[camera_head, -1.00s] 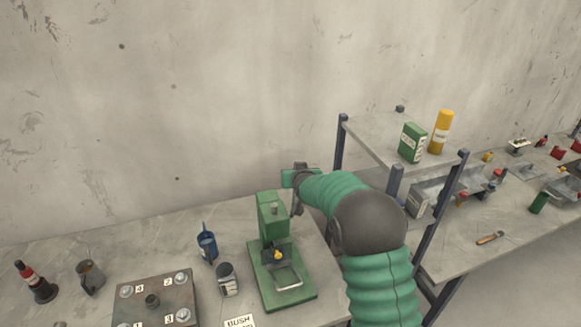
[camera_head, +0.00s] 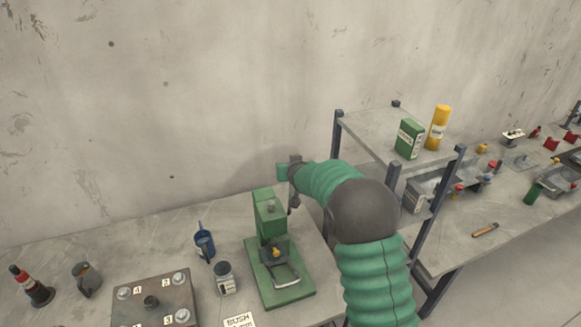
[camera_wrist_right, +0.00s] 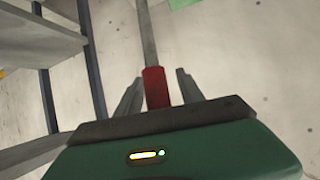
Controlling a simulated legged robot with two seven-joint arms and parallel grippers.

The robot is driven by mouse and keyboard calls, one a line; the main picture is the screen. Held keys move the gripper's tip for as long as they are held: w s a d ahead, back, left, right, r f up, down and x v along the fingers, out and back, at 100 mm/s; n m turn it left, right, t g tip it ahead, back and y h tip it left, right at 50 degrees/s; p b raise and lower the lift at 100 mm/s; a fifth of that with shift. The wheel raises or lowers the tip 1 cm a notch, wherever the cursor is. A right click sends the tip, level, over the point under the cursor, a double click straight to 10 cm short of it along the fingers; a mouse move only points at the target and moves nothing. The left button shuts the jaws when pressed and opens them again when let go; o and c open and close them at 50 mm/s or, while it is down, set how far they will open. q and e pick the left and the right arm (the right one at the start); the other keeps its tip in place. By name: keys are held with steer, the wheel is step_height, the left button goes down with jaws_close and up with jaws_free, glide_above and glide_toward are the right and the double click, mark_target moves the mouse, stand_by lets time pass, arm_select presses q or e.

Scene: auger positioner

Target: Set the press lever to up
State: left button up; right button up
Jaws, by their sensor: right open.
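The green press (camera_head: 284,288) stands on the bench near its right end, with a U-shaped metal handle or bracket low at its front. My right gripper (camera_head: 292,204) is behind and to the right of the press column in the head view. In the right wrist view, a grey rod with a red grip (camera_wrist_right: 155,88), which looks like the press lever, lies between the two fingers of my right gripper (camera_wrist_right: 158,82). The jaws are open, with gaps on both sides of the red grip. The lever is not clearly visible in the head view. My left gripper is not in view.
A shelf rack (camera_head: 375,130) with a green box (camera_head: 409,139) and a yellow bottle (camera_head: 438,128) stands right of my arm. A grey can (camera_head: 224,279), a blue oil can (camera_head: 204,244) and a numbered plate (camera_head: 150,287) are left of the press. A concrete wall is behind.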

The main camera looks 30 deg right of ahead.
steer(key=v, duration=1.6)
steer(key=shift+s+r, duration=0.15)
steer(key=shift+s, duration=0.1)
